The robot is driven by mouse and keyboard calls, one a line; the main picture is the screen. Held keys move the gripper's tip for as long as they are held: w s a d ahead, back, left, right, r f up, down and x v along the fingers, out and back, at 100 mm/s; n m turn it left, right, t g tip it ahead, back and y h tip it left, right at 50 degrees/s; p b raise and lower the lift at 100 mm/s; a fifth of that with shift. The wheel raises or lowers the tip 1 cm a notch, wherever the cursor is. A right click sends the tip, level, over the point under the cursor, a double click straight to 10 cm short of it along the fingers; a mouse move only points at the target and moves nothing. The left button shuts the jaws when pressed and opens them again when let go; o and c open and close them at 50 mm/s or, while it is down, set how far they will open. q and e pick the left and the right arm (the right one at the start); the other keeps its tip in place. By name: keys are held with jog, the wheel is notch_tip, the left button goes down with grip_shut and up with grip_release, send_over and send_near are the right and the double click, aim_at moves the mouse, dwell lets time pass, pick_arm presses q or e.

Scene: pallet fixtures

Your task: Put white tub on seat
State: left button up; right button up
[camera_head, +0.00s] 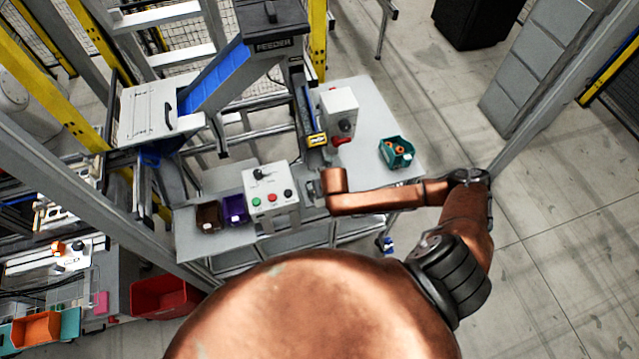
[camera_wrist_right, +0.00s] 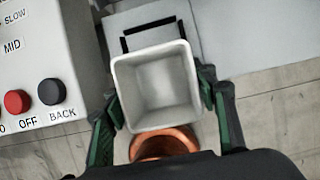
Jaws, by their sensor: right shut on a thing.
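The white tub (camera_wrist_right: 153,80) is square, open at the top and looks empty in the right wrist view. My right gripper (camera_wrist_right: 160,98) is shut on it, with green-edged fingers on its left and right sides. A black outline on the grey surface (camera_wrist_right: 128,43), which may mark the seat, shows just beyond the tub's far rim; the tub hides part of it. I cannot tell how high the tub is above the surface. In the head view my right gripper (camera_head: 313,188) is small, beside the button box, and the tub is not clear there. My left gripper is not in view.
The button box (camera_head: 268,190) stands close left of my right gripper; its BACK button (camera_wrist_right: 51,91) shows in the wrist view. Brown and purple bins (camera_head: 233,210) lie farther left. A white box (camera_head: 340,110) and a teal bin (camera_head: 397,152) are on the table's right side.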

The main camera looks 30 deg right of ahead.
jog(key=shift+w+d, duration=0.1)
jog(key=shift+w, duration=0.35)
jog(key=w, duration=0.2)
jog(key=w+p, duration=0.1)
jog(key=shift+d+f, duration=0.35)
jog(key=shift+f, duration=0.4)
jog(key=o, duration=1.2)
jog(key=shift+c, duration=0.2)
jog(key=v, duration=1.2)
jog(key=shift+b, duration=0.3)
